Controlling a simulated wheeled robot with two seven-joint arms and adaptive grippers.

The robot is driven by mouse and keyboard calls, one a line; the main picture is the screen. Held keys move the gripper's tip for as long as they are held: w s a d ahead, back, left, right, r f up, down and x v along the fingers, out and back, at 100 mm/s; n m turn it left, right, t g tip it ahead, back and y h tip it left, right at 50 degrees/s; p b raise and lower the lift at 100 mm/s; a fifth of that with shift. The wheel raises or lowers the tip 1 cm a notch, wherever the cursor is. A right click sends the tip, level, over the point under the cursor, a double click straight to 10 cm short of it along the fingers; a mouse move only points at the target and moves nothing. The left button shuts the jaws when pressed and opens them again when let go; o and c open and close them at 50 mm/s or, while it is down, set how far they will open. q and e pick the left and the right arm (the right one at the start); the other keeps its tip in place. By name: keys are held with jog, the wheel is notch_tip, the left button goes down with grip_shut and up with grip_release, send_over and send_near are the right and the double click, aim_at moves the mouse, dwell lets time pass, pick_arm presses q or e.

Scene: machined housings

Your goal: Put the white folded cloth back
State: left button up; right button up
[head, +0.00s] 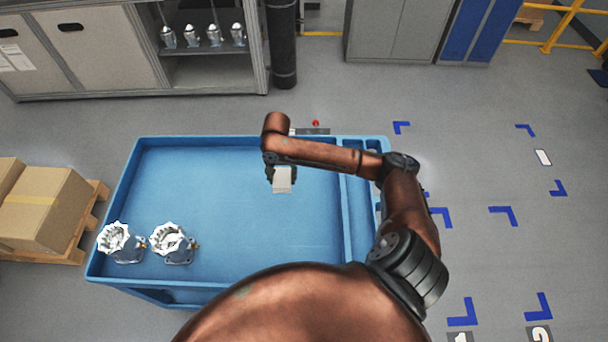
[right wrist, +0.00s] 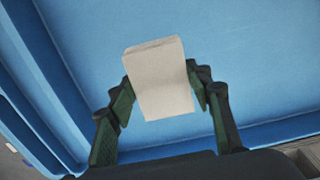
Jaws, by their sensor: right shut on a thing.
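The white folded cloth (head: 282,181) is a small pale block in the head view, above the far middle part of the blue cart top. My right gripper (head: 278,166) is shut on it, partly hidden under my arm. In the right wrist view the cloth (right wrist: 160,85) sits between the two green-padded fingers of the right gripper (right wrist: 162,97), with the blue surface behind it. I cannot tell how high the cloth is above the surface. My left gripper is not in view.
The blue cart (head: 240,215) has raised rims and narrow compartments along its right side. Two machined housings (head: 122,243) (head: 174,243) stand at its near left corner. The middle of its tray is clear. Cardboard boxes (head: 40,208) stand left of the cart.

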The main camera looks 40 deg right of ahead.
jog(key=w+d+f, duration=0.3)
jog(key=d+f, duration=0.1)
jog(key=d, duration=0.5)
jog(key=b, duration=0.1)
send_over(304, 176)
jog(key=a, duration=0.1)
notch_tip(304, 176, down, 5)
jog(key=shift+s+f, duration=0.1)
jog(key=shift+d+f, duration=0.2)
jog(key=shift+f, duration=0.1)
notch_tip(304, 176, down, 3)
jog(key=shift+d+f+b, duration=0.1)
jog(key=shift+d+b, duration=0.05)
jog(key=shift+b, duration=0.25)
jog(key=shift+f, duration=0.1)
jog(key=shift+f, duration=0.15)
jog(key=o, duration=1)
